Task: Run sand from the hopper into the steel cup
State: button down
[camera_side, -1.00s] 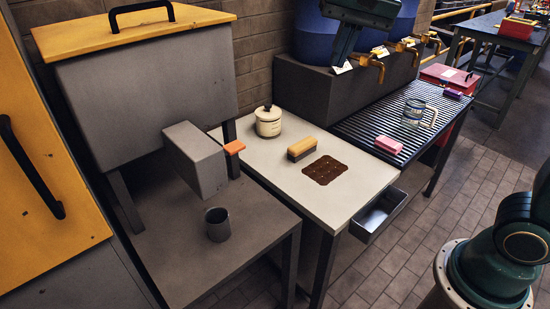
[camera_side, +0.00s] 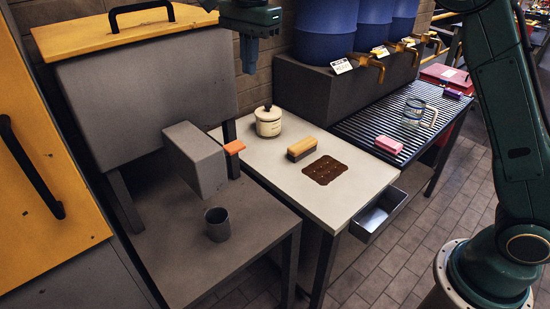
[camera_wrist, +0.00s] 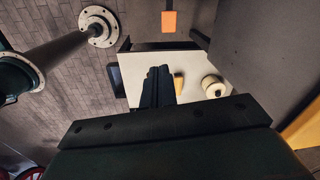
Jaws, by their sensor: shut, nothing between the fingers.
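The hopper (camera_side: 150,95) is a grey bin with a yellow lid (camera_side: 135,30) at the left of the side view. A grey boxy spout (camera_side: 195,160) juts from its front, with an orange tab (camera_side: 235,147) at its right side. The tab also shows at the top of the wrist view (camera_wrist: 168,21). The steel cup (camera_side: 217,225) stands upright on the grey stand, beneath the spout's front end; its contents cannot be made out. My gripper (camera_side: 250,68) is shut and empty, pointing down, high above and slightly right of the tab. Its fingers also show in the wrist view (camera_wrist: 157,72).
A pale table (camera_side: 270,170) holds a lidded cream pot (camera_side: 268,120), a brush (camera_side: 301,149) and a brown patch (camera_side: 325,170). Blue barrels (camera_side: 330,30) with yellow taps stand behind. A slatted bench (camera_side: 390,120) carries a glass jug (camera_side: 413,112).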

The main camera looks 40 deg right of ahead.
aim_at(235, 145)
jog(key=shift+w+a+f+m+g, duration=0.2)
jog(key=shift+w+a+f+m, duration=0.45)
jog(key=shift+w+f, duration=0.25)
jog(key=shift+w+a+f+m+g, duration=0.2)
jog(key=shift+w+a+f+m, duration=0.35)
jog(key=shift+w+a+f, duration=0.3)
jog(key=shift+d+f, duration=0.1)
jog(key=shift+f, duration=0.15)
notch_tip(235, 145, down, 14)
jog(key=shift+r, duration=0.15)
